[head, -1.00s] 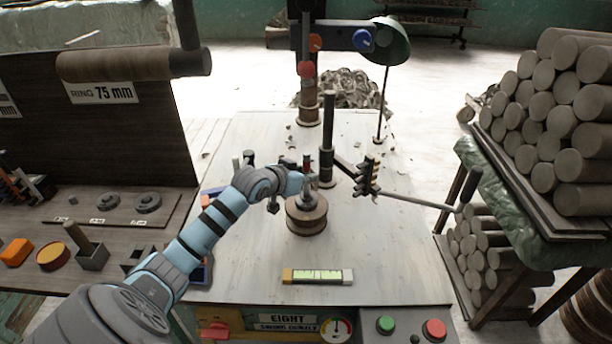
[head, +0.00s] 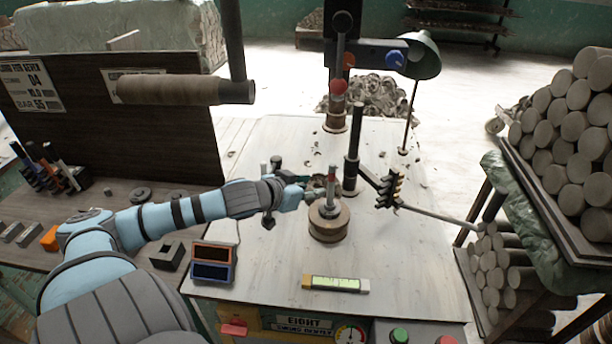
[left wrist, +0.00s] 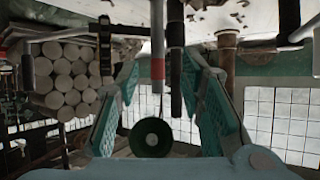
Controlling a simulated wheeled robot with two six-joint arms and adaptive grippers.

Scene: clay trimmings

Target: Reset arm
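My left arm reaches in from the left in the head view. Its gripper (head: 308,188) is beside the upright red-and-grey rod (head: 331,178) above the round wooden block (head: 329,220). In the left wrist view the two teal fingers of the left gripper (left wrist: 162,100) stand wide apart. The red-banded rod (left wrist: 158,68) shows in the gap between them, with no finger visibly closed on it. Whether a finger touches the rod I cannot tell. My right gripper is in neither view.
A black post (head: 353,150) with a notched arm and long handle stands just right of the block. A green lamp (head: 422,56) is behind. A level (head: 336,284) and a two-window box (head: 213,263) sit toward the front. Stacked clay rolls (head: 566,130) stand right. The right tabletop is mostly clear.

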